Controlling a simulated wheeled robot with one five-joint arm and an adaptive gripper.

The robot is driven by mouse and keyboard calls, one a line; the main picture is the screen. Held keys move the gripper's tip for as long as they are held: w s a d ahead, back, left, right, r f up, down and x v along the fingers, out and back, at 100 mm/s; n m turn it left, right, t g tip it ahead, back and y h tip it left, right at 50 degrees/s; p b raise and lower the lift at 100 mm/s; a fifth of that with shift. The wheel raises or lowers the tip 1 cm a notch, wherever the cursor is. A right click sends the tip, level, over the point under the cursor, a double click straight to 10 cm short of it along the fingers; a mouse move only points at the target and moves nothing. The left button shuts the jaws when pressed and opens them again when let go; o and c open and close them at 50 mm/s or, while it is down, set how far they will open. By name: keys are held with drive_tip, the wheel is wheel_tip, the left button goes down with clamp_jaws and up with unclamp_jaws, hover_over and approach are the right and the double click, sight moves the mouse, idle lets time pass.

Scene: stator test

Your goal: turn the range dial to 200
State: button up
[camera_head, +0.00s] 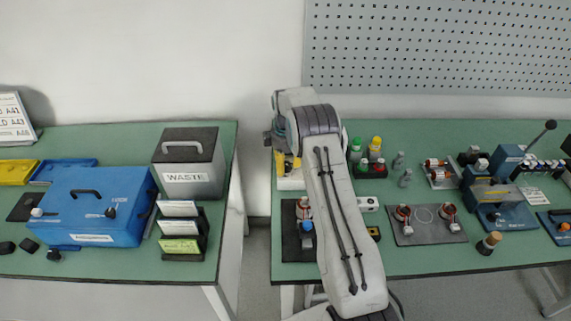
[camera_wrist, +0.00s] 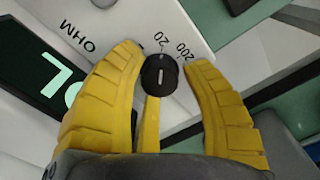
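The range dial (camera_wrist: 159,75) is a small round black knob with a white line, on a white meter (camera_wrist: 190,22). The line stands nearly upright in the wrist view, towards the 20 label. The 200 label is to its right, beside my right fingertip. My gripper (camera_wrist: 160,68) has yellow fingers spread on both sides of the dial, with visible gaps; a third finger shows below it. In the head view my gripper (camera_head: 288,162) is partly hidden behind my arm, over the white meter (camera_head: 290,183).
The meter's dark display (camera_wrist: 50,65) shows large pale green characters, partly cut off. Red and green-capped bottles (camera_head: 375,150) stand right of my arm. A grey mat (camera_head: 425,232) with two stators lies further right. A waste bin (camera_head: 187,180) stands on the left table.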

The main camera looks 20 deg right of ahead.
sight(286, 164)
drive_tip(key=shift+o, duration=1.4)
drive_tip(key=shift+r, duration=0.1)
wheel_tip(286, 164, up, 12)
